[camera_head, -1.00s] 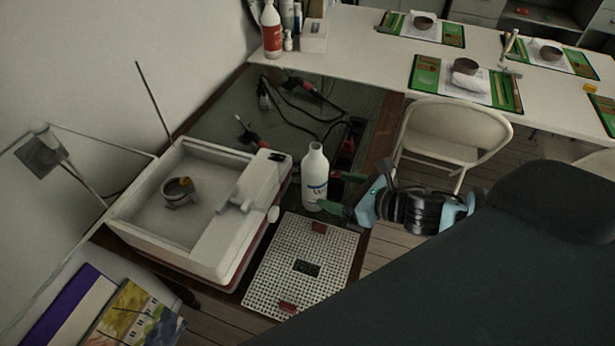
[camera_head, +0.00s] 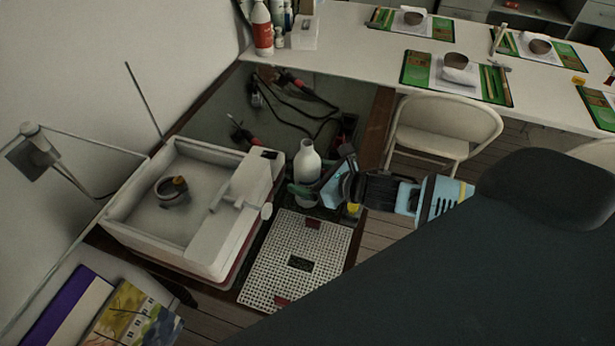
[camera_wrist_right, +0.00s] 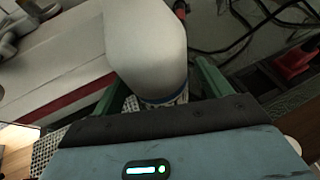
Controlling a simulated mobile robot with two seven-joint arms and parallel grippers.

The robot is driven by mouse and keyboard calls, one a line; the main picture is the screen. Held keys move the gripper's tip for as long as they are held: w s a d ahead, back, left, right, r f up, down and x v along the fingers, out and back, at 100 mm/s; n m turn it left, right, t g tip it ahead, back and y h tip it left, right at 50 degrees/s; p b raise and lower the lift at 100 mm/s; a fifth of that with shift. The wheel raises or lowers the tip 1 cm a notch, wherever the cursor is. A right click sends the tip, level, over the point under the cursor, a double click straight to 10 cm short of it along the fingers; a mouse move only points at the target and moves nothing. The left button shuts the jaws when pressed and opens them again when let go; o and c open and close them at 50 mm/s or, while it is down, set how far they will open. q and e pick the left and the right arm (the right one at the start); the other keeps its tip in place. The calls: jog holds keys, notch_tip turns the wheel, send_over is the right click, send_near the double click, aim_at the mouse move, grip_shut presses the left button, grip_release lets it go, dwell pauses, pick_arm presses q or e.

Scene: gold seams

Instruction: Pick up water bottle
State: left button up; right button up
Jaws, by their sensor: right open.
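The white water bottle (camera_head: 306,163) stands upright on the dark table, between the white machine and the cables. In the right wrist view the bottle (camera_wrist_right: 147,50) fills the upper middle, with a blue band near its lower end. My right gripper (camera_head: 319,172) is open at the bottle, coming in from the right. In the right wrist view its green fingers (camera_wrist_right: 160,88) lie on either side of the bottle. Contact with the bottle cannot be told. My left gripper is not in view.
A white basin machine (camera_head: 190,205) stands close left of the bottle. A perforated white mat (camera_head: 298,262) lies in front. Black and red cables (camera_head: 300,100) lie behind. A folding chair (camera_head: 445,128) and a long white table (camera_head: 350,55) are beyond.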

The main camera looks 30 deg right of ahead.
aim_at(317, 168)
jog(key=shift+w+a+f, duration=0.25)
jog(key=shift+w, duration=0.1)
jog(key=c, duration=1.2)
jog(key=shift+r, duration=0.2)
jog(key=shift+r, duration=1.65)
jog(key=s+a+r, duration=0.1)
jog(key=s+a, duration=0.2)
jog(key=s, duration=1.2)
jog(key=shift+s+r, duration=0.15)
jog(key=shift+s, duration=0.1)
jog(key=shift+s, duration=0.1)
